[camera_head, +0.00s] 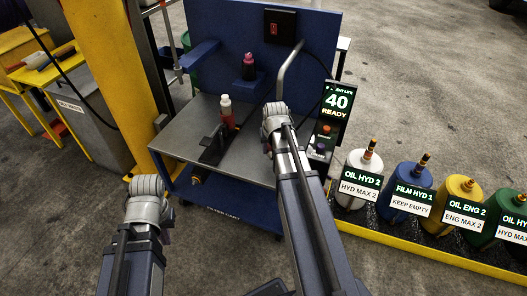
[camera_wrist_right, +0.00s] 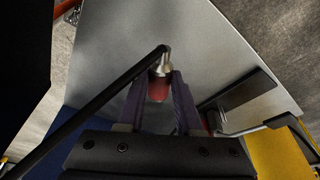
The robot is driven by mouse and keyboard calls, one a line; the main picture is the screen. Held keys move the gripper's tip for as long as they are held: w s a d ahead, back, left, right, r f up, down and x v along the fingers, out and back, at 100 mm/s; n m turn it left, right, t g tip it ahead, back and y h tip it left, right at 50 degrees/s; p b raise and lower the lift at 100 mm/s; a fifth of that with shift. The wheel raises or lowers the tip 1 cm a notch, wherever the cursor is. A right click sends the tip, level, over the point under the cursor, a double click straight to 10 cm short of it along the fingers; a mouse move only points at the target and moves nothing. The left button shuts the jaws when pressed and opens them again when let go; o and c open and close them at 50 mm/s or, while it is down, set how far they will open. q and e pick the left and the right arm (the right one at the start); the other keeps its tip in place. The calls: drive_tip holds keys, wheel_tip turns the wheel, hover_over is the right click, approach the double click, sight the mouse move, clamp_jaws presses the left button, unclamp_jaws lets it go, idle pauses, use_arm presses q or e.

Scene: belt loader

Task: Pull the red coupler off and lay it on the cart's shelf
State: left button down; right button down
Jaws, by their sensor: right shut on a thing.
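My right gripper (camera_wrist_right: 160,95) is shut on the red coupler (camera_wrist_right: 158,89), which shows between its two dark fingers in the right wrist view. A bright metal end (camera_wrist_right: 162,66) of the coupler points away from the gripper, and a black hose or bar runs from near it to the lower left. The cart's grey shelf (camera_head: 180,142) lies behind and below. In the head view my right arm reaches over the shelf and its wrist hides the coupler. My left gripper (camera_head: 147,186) is low, in front of the cart's left side; its fingers are not distinguishable.
A red-and-white bottle (camera_head: 227,112) and a black device (camera_head: 212,147) are on the shelf. A bent metal pipe (camera_head: 290,65) rises beside the blue back panel (camera_head: 225,30). Labelled oil containers (camera_head: 360,170) line the right. A yellow post (camera_head: 108,80) stands left. The shelf's front left is clear.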

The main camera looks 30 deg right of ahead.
drive_tip(key=shift+f, duration=0.1)
wheel_tip(320, 180, down, 6)
drive_tip(key=b, duration=0.6)
drive_tip(key=shift+f+b, duration=0.25)
drive_tip(key=shift+b, duration=0.1)
drive_tip(key=c, duration=0.5)
unclamp_jaws()
drive_tip(key=shift+r, duration=0.15)
drive_tip(key=p+v, duration=0.7)
drive_tip(key=shift+s+a+r+p, duration=0.1)
drive_tip(key=shift+r+p, duration=0.2)
drive_tip(key=shift+p, duration=0.05)
idle(0.3)
